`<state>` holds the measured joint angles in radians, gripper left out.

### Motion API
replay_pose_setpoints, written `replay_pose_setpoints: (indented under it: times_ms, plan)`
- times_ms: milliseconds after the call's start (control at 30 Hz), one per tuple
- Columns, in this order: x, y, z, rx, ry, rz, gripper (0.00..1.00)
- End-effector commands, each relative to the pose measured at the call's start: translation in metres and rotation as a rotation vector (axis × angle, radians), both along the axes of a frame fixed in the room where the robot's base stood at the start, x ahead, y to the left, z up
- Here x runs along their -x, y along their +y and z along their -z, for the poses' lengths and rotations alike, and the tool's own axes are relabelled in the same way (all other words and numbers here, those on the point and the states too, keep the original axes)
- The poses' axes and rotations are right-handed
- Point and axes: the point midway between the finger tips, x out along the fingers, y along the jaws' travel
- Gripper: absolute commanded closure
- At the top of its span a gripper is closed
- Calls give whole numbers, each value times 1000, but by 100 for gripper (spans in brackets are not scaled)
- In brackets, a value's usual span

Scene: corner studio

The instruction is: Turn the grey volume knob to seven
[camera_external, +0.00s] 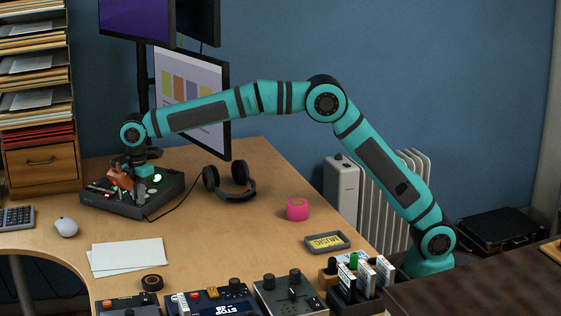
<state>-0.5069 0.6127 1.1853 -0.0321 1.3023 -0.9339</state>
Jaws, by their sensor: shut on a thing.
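A dark control box (126,210) with a sloped top, small lit buttons and controls stands on the desk's back left. My gripper (121,182) reaches down onto its top from above, its fingers shut at the panel. A small orange-brown shape shows at the fingers; I cannot tell what part it is. The grey volume knob cannot be made out in this view; the fingers cover the spot. The knob's pointer and any numbers on the panel are too small or hidden to read.
Headphones (230,181) lie right of the box, and a monitor (213,110) stands behind it. A mouse (66,227), white papers (128,256) and a pink tape roll (297,209) lie on the desk. Several audio devices (290,294) line the front. The desk's middle is clear.

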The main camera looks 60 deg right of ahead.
Motion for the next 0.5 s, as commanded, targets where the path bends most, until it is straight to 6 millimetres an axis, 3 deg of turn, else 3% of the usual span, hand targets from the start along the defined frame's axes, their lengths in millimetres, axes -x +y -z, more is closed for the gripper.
replay_pose_setpoints:
  times_ms: [500]
  plan:
    - [-1,1,0,-1,-1,478,100]
